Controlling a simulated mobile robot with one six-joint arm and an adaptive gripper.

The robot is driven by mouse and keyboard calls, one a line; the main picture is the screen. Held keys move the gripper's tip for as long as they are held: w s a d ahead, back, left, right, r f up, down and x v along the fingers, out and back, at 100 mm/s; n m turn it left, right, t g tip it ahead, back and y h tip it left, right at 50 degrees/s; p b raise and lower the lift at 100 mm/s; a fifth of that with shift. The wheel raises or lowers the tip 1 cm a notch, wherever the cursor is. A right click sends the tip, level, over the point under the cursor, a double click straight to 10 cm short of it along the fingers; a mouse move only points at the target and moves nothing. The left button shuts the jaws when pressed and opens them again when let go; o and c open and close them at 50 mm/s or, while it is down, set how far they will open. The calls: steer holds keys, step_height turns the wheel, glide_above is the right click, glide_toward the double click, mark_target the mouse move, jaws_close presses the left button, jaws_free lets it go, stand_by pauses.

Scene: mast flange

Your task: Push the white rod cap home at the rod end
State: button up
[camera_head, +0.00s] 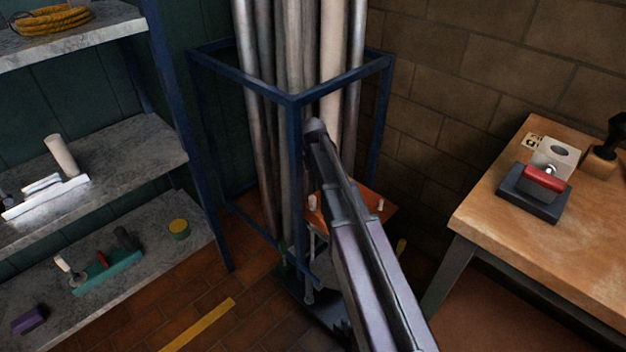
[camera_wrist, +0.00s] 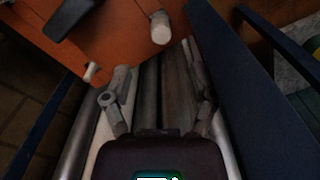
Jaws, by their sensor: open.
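An orange plate (camera_head: 350,200) shows low beside the rod rack in the head view, partly hidden by my arm. It fills the upper left of the wrist view (camera_wrist: 100,40). A white cylinder (camera_head: 312,202) and a smaller white one (camera_head: 380,204) stand at it. The wrist view shows a larger pale cylinder (camera_wrist: 160,30) and a small one (camera_wrist: 91,72); I cannot tell which is the rod cap. My gripper (camera_wrist: 157,75) is open, its fingers apart, with long rods (camera_wrist: 150,95) visible beyond. No cap is between the fingers. The head view does not show the gripper clearly.
Long metal rods (camera_head: 290,50) stand in a blue frame (camera_head: 240,75), whose bars are close to my arm. A wooden table (camera_head: 490,235) with a red-handled tool (camera_head: 545,178) is at right. Grey shelves (camera_head: 110,165) with several items stand at left.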

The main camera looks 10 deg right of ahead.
steer(key=shift+s, duration=0.1)
stand_by(0.7)
steer(key=s, duration=2.1)
step_height(320, 180, up, 32)
steer(key=p, duration=3.1)
steer(key=shift+s+d+f+m+p, duration=0.2)
steer(key=shift+s+d+m+p, duration=0.1)
steer(key=shift+d, duration=0.05)
